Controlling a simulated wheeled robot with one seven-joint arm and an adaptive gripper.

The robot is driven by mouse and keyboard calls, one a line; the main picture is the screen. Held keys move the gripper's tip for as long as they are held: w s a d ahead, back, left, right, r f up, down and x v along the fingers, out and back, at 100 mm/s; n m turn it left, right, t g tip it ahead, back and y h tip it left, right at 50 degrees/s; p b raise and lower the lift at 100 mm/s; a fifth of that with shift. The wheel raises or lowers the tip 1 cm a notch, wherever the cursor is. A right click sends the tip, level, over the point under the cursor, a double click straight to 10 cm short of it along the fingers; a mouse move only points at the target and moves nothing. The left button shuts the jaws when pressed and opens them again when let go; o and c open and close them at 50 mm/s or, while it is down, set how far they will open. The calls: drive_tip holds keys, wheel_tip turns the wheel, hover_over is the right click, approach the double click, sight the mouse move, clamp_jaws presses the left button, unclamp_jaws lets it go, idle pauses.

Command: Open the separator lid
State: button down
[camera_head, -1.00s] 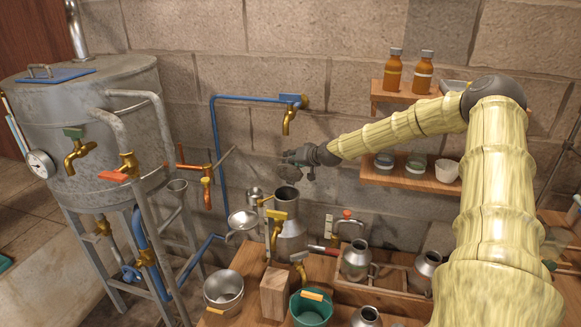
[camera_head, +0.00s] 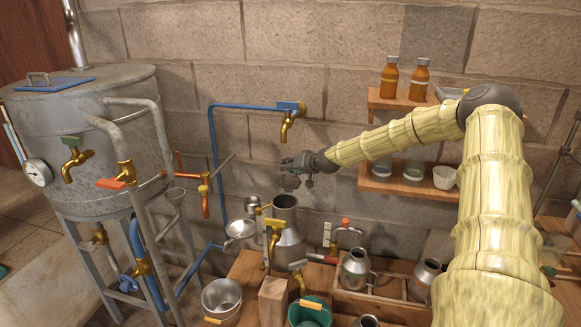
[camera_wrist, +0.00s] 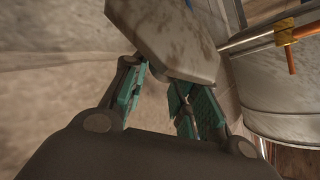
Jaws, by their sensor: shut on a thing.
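My gripper (camera_head: 293,172) is above the mouth, shut on a small grey piece that looks like the separator lid (camera_head: 287,183). In the wrist view the lid (camera_wrist: 172,45) is a flat, mottled grey plate with angled edges, at the teal-padded fingers of my gripper (camera_wrist: 160,85). The exact contact of the fingers is partly hidden.
A blue pipe with a brass tap (camera_head: 286,128) is on the wall behind. A shelf (camera_head: 385,185) with jars is at right. The large still (camera_head: 90,140) fills the left.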

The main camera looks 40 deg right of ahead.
drive_tip(key=shift+s+f, duration=0.2)
drive_tip(key=shift+f, duration=0.25)
drive_tip(key=shift+s+f, duration=0.2)
drive_tip(key=shift+f, duration=0.25)
drive_tip(key=c, duration=1.2)
unclamp_jaws()
drive_tip(key=shift+c, duration=0.2)
drive_tip(key=shift+o, duration=0.3)
drive_tip(key=shift+w+d+f, duration=0.1)
drive_tip(key=shift+d, duration=0.1)
drive_tip(key=shift+w+a, duration=0.15)
drive_tip(key=shift+w, duration=0.1)
drive_tip(key=shift+s+r+p, duration=0.1)
drive_tip(key=shift+r+p, duration=0.15)
drive_tip(key=shift+p, duration=0.25)
drive_tip(key=s+d+r+p, duration=0.2)
drive_tip(key=s+r+p, duration=0.6)
drive_tip(key=p, duration=0.5)
drive_tip(key=shift+s+d, duration=0.15)
drive_tip(key=shift+d, duration=0.15)
drive_tip(key=shift+s, duration=0.1)
